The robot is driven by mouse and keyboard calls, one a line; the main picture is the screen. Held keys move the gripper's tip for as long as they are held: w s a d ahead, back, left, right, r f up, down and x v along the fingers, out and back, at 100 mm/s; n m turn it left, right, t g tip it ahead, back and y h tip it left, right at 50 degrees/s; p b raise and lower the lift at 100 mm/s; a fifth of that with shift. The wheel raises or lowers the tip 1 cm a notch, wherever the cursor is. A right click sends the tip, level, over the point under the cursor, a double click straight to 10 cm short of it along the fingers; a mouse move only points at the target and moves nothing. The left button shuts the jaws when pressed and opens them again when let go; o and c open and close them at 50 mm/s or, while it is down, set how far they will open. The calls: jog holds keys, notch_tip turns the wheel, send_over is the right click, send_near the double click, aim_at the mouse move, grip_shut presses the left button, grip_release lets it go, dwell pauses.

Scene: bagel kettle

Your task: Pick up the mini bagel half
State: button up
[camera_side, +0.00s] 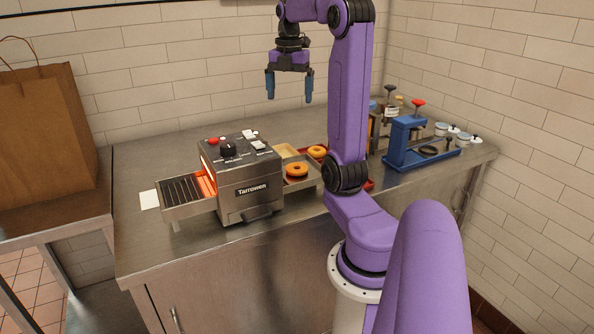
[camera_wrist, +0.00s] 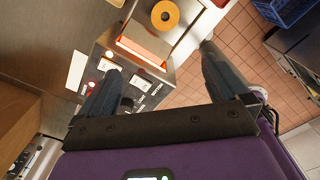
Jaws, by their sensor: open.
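Two golden-orange ring-shaped bagel pieces show in the side view. The nearer one (camera_side: 297,170) lies on the metal tray at the toaster's right end. The other (camera_side: 317,152) lies just behind it, by a red surface. I cannot tell which is the mini half. One orange ring (camera_wrist: 165,14) shows at the top of the wrist view, beyond the toaster. My gripper (camera_side: 290,100) is open and empty, high above the counter behind the toaster. Its two blue fingers point down, well apart from both rings. They also show spread in the wrist view (camera_wrist: 161,60).
The Tarrowen toaster (camera_side: 250,189) glows inside, with a wire rack (camera_side: 183,190) at its left. A blue press-like device (camera_side: 405,143) stands at the right of the counter (camera_side: 150,241). A paper bag (camera_side: 45,135) stands far left. A white card (camera_side: 149,199) lies left of the toaster.

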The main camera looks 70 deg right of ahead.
jog(key=f, duration=0.7)
jog(key=s+d+f, duration=0.1)
jog(key=f, duration=1.4)
jog(key=shift+s+d+f, duration=0.25)
jog(key=shift+f, duration=0.05)
jog(key=c, duration=1.1)
jog(key=shift+c, duration=0.2)
jog(key=shift+r, duration=0.15)
jog(key=shift+r, duration=0.55)
jog(key=s+a+r, duration=0.2)
jog(key=a+r, duration=0.1)
jog(key=r, duration=0.1)
jog(key=s+a+r, duration=0.3)
jog(key=a, duration=0.1)
jog(key=s+a+r, duration=0.3)
jog(key=a+r, duration=0.1)
jog(key=shift+s+a+r, duration=0.1)
jog(key=shift+s+r, duration=0.15)
jog(key=shift+r, duration=0.1)
